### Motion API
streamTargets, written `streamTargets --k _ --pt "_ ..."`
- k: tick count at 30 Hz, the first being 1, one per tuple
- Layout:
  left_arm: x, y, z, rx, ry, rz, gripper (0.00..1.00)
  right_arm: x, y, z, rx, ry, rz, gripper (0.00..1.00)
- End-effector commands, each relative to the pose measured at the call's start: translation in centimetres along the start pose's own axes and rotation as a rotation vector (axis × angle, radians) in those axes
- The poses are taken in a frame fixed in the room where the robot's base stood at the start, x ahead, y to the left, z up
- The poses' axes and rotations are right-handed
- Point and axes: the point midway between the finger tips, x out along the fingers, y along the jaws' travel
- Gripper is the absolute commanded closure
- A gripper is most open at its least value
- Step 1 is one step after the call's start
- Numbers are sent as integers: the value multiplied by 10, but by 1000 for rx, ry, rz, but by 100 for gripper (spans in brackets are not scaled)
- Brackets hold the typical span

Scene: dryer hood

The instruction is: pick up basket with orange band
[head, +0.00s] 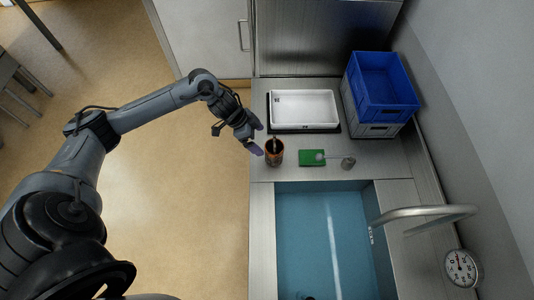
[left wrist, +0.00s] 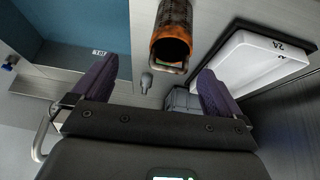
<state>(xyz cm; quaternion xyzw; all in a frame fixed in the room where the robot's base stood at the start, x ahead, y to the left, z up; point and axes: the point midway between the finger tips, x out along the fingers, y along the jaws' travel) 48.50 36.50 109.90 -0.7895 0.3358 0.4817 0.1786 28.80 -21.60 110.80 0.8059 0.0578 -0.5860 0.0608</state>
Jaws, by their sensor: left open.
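The basket with the orange band (head: 274,152) is a small round brown-orange container, standing on the steel counter left of a green pad. In the left wrist view the basket (left wrist: 171,38) shows at the top middle, with a wire loop at its near end. My left gripper (head: 257,138) is open and empty, just left of the basket and close to it. In the left wrist view its purple fingers (left wrist: 155,68) stand wide apart, with the basket in line with the gap between them. I cannot tell whether they touch it. My right gripper is not in view.
A white tray (head: 303,107) lies behind the basket. Stacked blue (head: 384,84) and grey (head: 377,130) crates stand back right. A green pad (head: 312,158) and a small metal cylinder (head: 348,163) are to the right. A blue-lined basin (head: 325,240) opens in front, with a curved metal tap (head: 425,212).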

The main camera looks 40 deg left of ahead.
Motion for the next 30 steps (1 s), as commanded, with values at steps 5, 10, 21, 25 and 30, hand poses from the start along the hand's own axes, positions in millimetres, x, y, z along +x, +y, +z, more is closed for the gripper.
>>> streamTargets --k 5,10,21,25,30 --pt "-2 -16 -17 17 26 -36 0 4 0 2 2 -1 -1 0" --pt "21 -17 -20 17 29 -36 0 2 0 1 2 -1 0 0" --pt "48 -18 -22 18 29 -38 0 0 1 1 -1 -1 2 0" --pt "62 -19 -25 17 28 -37 0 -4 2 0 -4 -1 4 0" --pt "84 -21 -28 17 29 -37 0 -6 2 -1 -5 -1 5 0"
